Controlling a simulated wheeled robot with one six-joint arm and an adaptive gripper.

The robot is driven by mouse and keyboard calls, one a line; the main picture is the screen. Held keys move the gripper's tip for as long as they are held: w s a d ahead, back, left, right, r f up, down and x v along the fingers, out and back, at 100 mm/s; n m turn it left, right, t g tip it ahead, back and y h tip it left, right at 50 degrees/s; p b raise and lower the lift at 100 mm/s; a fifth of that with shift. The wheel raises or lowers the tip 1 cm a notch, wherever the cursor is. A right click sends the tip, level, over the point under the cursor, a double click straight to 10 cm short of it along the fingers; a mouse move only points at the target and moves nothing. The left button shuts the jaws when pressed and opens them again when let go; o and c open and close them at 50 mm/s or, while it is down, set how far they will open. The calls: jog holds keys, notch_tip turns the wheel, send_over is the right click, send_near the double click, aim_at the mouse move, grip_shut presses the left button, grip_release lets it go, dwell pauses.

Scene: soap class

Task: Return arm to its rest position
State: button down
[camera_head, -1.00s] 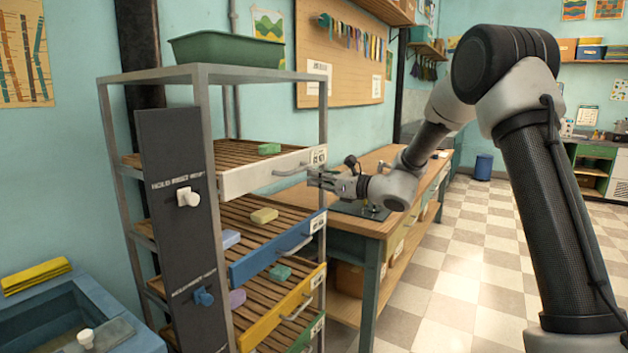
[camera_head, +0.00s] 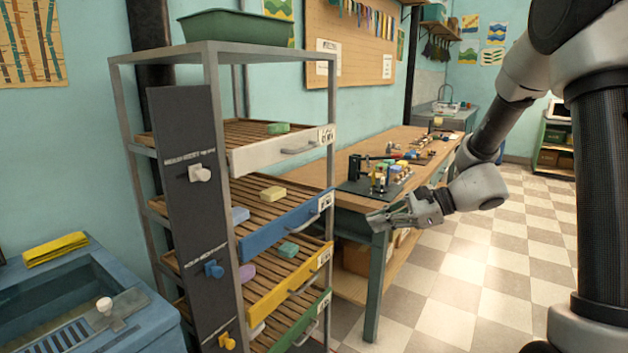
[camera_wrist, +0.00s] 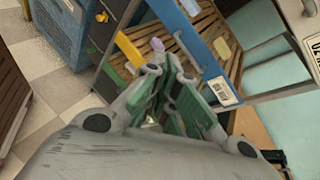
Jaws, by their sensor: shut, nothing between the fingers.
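My gripper (camera_head: 380,219) is shut and empty in the head view. It hangs in the air in front of the near end of the wooden workbench, to the right of the drying rack's drawers. My arm comes to it from the right side of the picture. In the wrist view my gripper's fingers (camera_wrist: 171,70) meet near the middle, with nothing between them. The blue drawer front (camera_wrist: 190,47) shows beyond them.
The grey rack (camera_head: 222,80) holds slatted drawers with white, blue (camera_head: 270,232), yellow and green fronts and several soaps. The workbench (camera_head: 305,171) carries a dark mat with small items. Open tiled floor (camera_head: 440,290) lies at right.

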jog(key=s+d+r+n+g+h, duration=0.1)
jog(key=s+d+n+g+h, duration=0.1)
jog(key=s+d+n+h, duration=0.5)
jog(key=s+d+n+g+h, duration=0.15)
jog(key=s+d+n, duration=0.4)
jog(key=s, duration=0.55)
jog(key=s+d+r+n+t+h, duration=0.3)
jog(key=s+d+r+n+t, duration=0.1)
jog(key=s+d+r, duration=0.2)
notch_tip(320, 180, up, 2)
jog(key=shift+s+d+r+h, duration=0.1)
jog(key=shift+s+d+h, duration=0.25)
jog(key=shift+s, duration=0.25)
jog(key=shift+a, duration=0.15)
